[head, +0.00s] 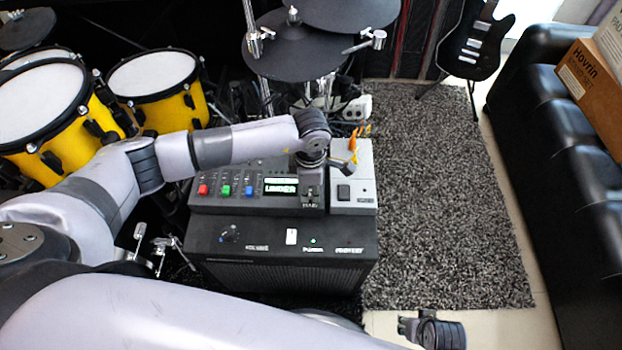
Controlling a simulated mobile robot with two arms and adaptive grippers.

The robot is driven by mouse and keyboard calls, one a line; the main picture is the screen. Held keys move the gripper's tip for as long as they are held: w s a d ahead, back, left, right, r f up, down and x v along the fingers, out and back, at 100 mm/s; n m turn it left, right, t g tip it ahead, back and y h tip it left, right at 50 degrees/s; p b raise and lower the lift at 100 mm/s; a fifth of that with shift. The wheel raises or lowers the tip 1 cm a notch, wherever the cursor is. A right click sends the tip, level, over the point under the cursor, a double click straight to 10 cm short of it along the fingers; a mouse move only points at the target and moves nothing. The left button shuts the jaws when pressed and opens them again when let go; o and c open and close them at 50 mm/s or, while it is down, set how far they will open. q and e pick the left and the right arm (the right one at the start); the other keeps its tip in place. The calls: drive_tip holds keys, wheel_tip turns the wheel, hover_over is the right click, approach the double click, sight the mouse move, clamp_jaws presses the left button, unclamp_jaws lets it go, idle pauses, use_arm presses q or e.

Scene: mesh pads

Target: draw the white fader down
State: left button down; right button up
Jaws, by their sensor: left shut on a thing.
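The mixer panel (228,204) sits on top of a black amplifier-like box. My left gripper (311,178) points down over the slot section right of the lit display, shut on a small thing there. The white fader is hidden by the gripper; from its place, this is what the jaws hold. My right gripper (405,326) is low at the bottom of the picture, away from the panel; its jaws are too unclear to read.
Cymbals (295,50) hang behind, yellow drums (160,85) stand left. A grey rug (440,200) lies open to the right, beside a black sofa (575,170).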

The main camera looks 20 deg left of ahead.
sight(311, 193)
use_arm(q)
drive_tip(key=shift+s+d, duration=0.1)
drive_tip(key=shift+s, duration=0.1)
drive_tip(key=c, duration=1.4)
unclamp_jaws()
drive_tip(key=shift+c, duration=0.2)
drive_tip(key=shift+r, duration=0.4)
wheel_tip(311, 193, up, 11)
drive_tip(key=shift+r, duration=0.15)
